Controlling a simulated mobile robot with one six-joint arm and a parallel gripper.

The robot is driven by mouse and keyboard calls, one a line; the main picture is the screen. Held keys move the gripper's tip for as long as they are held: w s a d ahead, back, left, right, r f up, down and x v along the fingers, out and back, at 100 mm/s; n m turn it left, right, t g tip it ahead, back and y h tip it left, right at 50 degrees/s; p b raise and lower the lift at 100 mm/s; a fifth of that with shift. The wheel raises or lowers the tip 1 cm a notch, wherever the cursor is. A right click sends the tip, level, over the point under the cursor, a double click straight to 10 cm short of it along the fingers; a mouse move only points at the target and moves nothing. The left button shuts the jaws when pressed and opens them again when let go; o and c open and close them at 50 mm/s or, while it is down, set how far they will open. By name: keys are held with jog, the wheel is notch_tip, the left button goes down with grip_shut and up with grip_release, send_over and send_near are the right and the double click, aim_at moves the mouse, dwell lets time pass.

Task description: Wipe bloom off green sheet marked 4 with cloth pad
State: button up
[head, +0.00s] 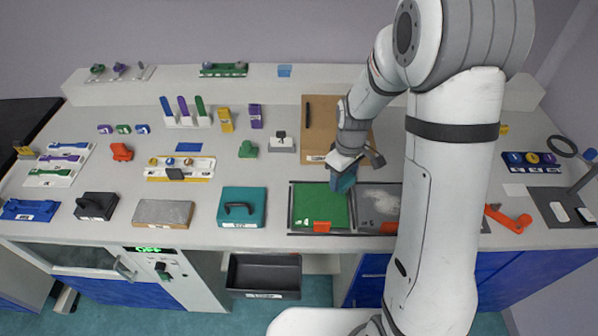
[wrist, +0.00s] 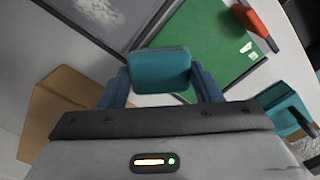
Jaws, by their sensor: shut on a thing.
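The green sheet (head: 312,205) lies flat in a dark frame at the front of the bench; it also shows in the wrist view (wrist: 205,50). Its visible surface looks plain green, and I cannot make out any bloom on it. A small white mark near its corner is too small to read. My gripper (head: 344,179) is shut on the teal cloth pad (wrist: 161,71), which sits between the two blue fingers. The pad is at the right rear edge of the green sheet. I cannot tell whether it touches the surface.
A grey sheet (head: 378,198) with a whitish patch lies right of the green one, partly behind my arm. Red tabs (head: 322,227) stand at the front edges. A teal handled block (head: 243,206) stands to the left, and a brown board (head: 318,120) lies behind.

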jog(key=shift+r+p, duration=0.7)
jog(key=shift+r, duration=0.8)
